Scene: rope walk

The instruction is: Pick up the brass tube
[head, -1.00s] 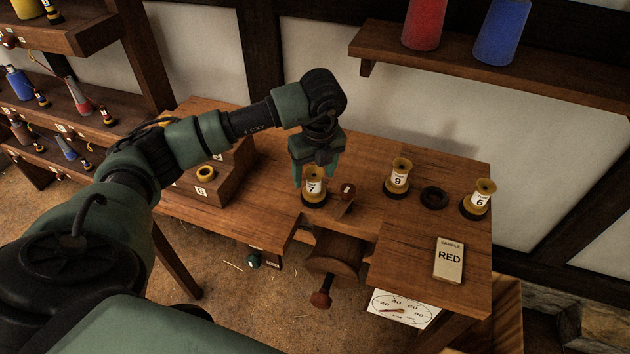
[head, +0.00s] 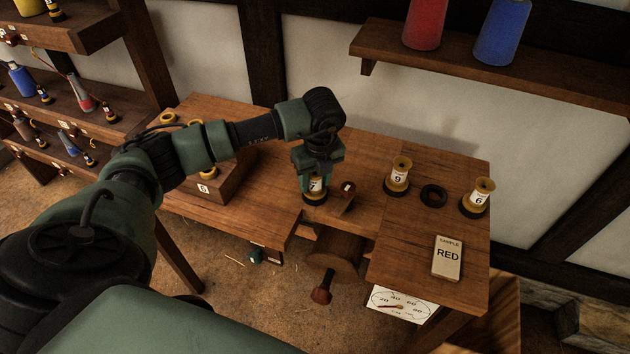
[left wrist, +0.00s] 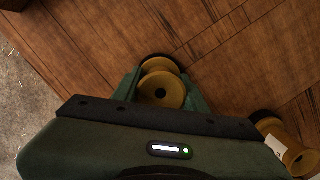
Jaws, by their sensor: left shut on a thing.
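The brass tube with the label 7 (head: 315,186) stands upright in a dark ring on the wooden bench. My left gripper (head: 316,178) has come down over it from above and is shut on it, with a finger on either side. In the left wrist view the tube's round brass top (left wrist: 162,89) sits between the two green fingers. Two similar brass tubes, labelled 9 (head: 398,172) and 6 (head: 481,192), stand to the right. My right gripper is not in view.
An empty dark ring (head: 434,195) lies between tubes 9 and 6. A small red-topped wooden post (head: 346,190) is close right of the gripper. A RED sample card (head: 448,257) lies at the right. Stepped wooden blocks stand at the left.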

